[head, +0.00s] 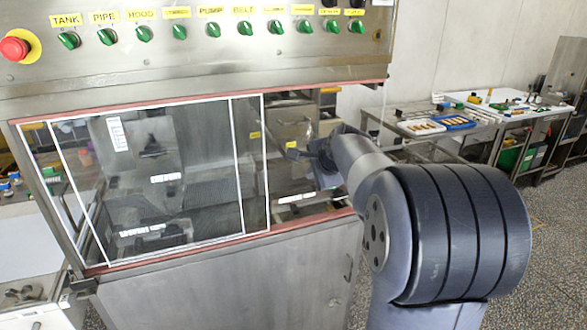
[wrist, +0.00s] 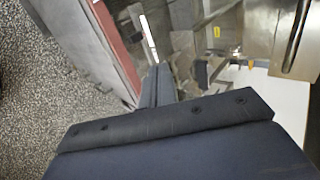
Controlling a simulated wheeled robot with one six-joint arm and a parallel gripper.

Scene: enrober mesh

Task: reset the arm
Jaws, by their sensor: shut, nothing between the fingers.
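My arm reaches in from the right in the head view, and my gripper (head: 312,152) is at the right end of the steel enrober (head: 230,280), by its open side. The far end of the arm is dark and small there, so the fingers are hard to make out. In the wrist view my gripper's fingers (wrist: 157,84) lie together, shut and empty, above the dark wrist body. They point toward the machine's interior, where grey metal parts (wrist: 185,45) show. I cannot tell whether the fingers touch anything.
The enrober's clear window (head: 180,180) in a white frame is left of my gripper. Above is a panel with green knobs (head: 143,34) and a red stop button (head: 15,48). A bench (head: 480,125) with trays stands at the back right. Speckled floor (head: 555,230) is free at right.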

